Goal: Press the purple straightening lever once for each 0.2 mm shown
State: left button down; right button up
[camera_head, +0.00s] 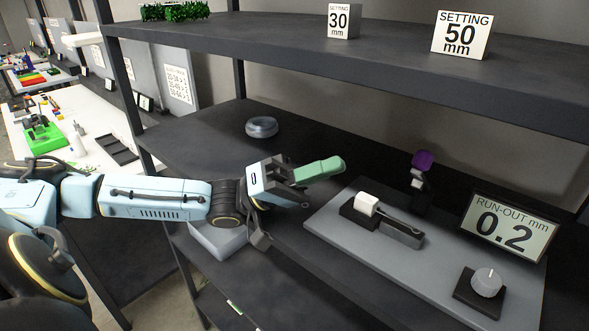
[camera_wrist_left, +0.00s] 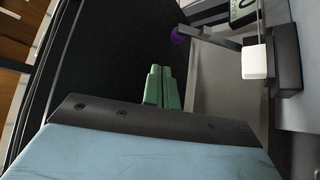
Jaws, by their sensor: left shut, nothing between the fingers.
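The purple lever knob (camera_head: 424,160) tops an upright dark post at the back of the grey board (camera_head: 350,240). In the left wrist view the purple knob (camera_wrist_left: 180,34) shows at the end of a grey arm near the top. The run-out display (camera_head: 507,227) reads 0.2 mm. My left gripper (camera_head: 338,165) has green fingers, shut and empty, to the left of the lever and apart from it. The green fingers also show in the left wrist view (camera_wrist_left: 162,88). My right gripper is not in view.
A white block (camera_head: 367,204) on a dark base and a grey dial (camera_head: 487,282) sit on the board. A grey ring (camera_head: 262,128) lies on the shelf behind my left gripper. The upper shelf holds cards reading 30 mm (camera_head: 342,21) and 50 mm (camera_head: 461,36).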

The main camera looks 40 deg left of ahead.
pick_arm(q)
jog(key=shift+s+a, duration=0.4)
jog(key=shift+a, duration=0.3)
jog(key=shift+s+a, duration=0.35)
jog(key=shift+a, duration=0.3)
jog(key=shift+s+a, duration=0.4)
jog(key=shift+a, duration=0.3)
